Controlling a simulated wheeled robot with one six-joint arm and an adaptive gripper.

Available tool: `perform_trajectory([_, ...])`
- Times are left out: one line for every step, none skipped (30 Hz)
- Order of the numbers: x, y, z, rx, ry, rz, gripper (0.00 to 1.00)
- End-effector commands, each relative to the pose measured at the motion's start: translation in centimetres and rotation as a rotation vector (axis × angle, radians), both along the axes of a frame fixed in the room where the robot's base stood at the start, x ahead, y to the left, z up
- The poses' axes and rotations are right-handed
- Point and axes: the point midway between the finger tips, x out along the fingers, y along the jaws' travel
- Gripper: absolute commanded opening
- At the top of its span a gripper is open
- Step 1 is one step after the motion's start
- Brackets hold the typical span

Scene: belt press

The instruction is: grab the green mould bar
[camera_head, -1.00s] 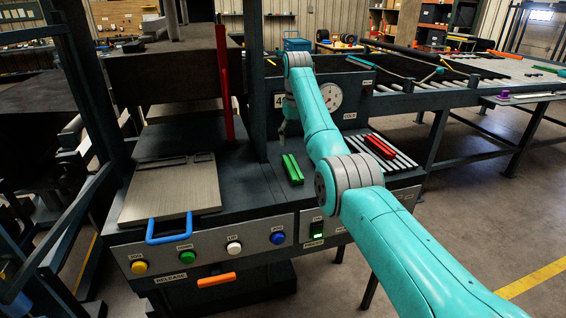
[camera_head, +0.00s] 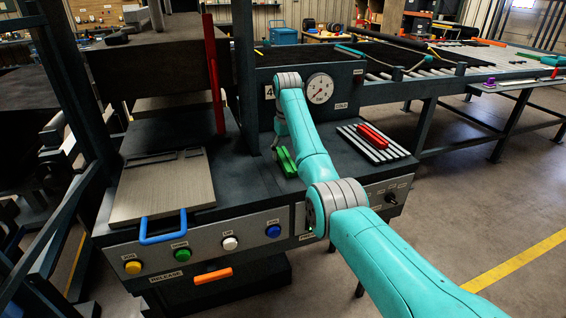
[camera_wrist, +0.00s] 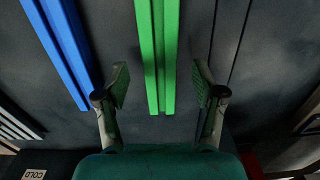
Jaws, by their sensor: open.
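The green mould bar (camera_wrist: 157,50) shows in the wrist view as a long bar with a lengthwise groove. Its near end lies between the two fingers of my open gripper (camera_wrist: 161,86), with a gap on each side. In the head view the green bar (camera_head: 285,163) lies on the dark press top, partly covered by my arm. My gripper is mostly hidden behind my arm there, close to the bar.
A blue bar (camera_wrist: 62,45) lies left of the green one in the wrist view. A red bar (camera_head: 373,136) rests on a slatted rack (camera_head: 392,148). A metal plate with a blue handle (camera_head: 163,228) sits at left. A red post (camera_head: 213,85) stands behind.

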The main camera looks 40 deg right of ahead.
Motion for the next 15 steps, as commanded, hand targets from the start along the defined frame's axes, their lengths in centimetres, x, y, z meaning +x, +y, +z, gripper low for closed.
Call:
perform_trajectory([-0.11, -0.17, -0.82, 0.0, 0.001, -0.001, 0.69])
perform_trajectory([-0.13, -0.25, -1.16, 0.0, 0.001, -0.002, 0.69])
perform_trajectory([-0.15, -0.33, -1.48, 0.0, 0.0, -0.002, 0.69])
perform_trajectory([-0.16, -0.37, -1.62, 0.0, -0.001, -0.002, 0.69])
perform_trajectory([-0.17, -0.39, -1.71, 0.0, -0.001, -0.002, 0.69])
perform_trajectory([-0.16, -0.4, -1.75, 0.0, -0.001, -0.002, 0.69])
perform_trajectory([-0.15, -0.39, -1.75, -0.001, -0.002, -0.002, 0.69])
perform_trajectory([-0.15, -0.39, -1.74, -0.001, -0.002, -0.002, 0.69])
perform_trajectory([-0.15, -0.38, -1.73, 0.0, -0.001, -0.002, 0.69])
perform_trajectory([-0.16, -0.38, -1.73, 0.0, -0.001, -0.002, 0.69])
perform_trajectory([-0.15, -0.37, -1.74, 0.0, -0.001, -0.002, 0.66])
perform_trajectory([-0.15, -0.37, -1.74, 0.0, -0.001, -0.002, 0.56])
perform_trajectory([-0.15, -0.36, -1.73, 0.0, -0.001, -0.002, 0.49])
perform_trajectory([-0.15, -0.36, -1.73, 0.0, -0.001, -0.002, 0.41])
perform_trajectory([-0.15, -0.36, -1.74, 0.0, -0.001, -0.002, 0.31])
